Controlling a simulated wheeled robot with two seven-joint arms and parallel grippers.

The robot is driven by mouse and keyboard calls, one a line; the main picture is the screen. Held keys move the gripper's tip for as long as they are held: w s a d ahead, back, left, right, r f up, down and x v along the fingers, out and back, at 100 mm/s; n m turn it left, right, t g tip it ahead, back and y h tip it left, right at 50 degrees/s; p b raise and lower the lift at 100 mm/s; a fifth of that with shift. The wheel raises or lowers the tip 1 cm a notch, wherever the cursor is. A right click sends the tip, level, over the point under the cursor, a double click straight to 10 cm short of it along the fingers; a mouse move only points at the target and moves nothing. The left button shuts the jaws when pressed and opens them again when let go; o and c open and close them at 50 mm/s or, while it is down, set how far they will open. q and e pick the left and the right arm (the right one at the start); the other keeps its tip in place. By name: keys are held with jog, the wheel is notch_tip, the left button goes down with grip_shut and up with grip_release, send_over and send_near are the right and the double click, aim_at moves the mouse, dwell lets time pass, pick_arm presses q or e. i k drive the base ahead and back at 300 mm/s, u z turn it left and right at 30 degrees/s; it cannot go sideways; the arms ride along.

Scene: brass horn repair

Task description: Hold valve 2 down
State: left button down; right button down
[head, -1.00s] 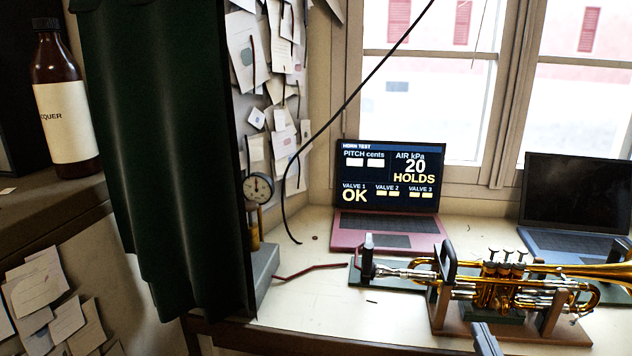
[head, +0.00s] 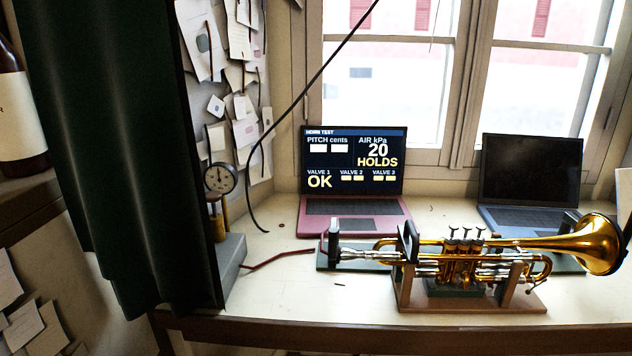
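A brass trumpet (head: 580,245) lies level in a wooden cradle (head: 430,299) on the bench, its bell to the right. Its three valve caps stand up in a row at the middle; valve 2 (head: 465,232) is the centre one, and all three look about equally raised. The mouthpiece end meets a dark upright holder (head: 333,242) at the left. The laptop screen (head: 353,162) reads AIR 20 HOLDS and VALVE 1 OK, with only blank bars under VALVE 2 and VALVE 3. Neither of my grippers shows in the head view.
A dark-screened laptop (head: 530,170) stands behind the trumpet. A pressure gauge (head: 219,179) on a grey box (head: 231,262) stands at the left, with a red hose (head: 280,258) running to the holder. A green curtain (head: 110,150) hangs left. The bench front is clear.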

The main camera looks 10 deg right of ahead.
aim_at(464, 238)
jog(key=z, duration=1.25)
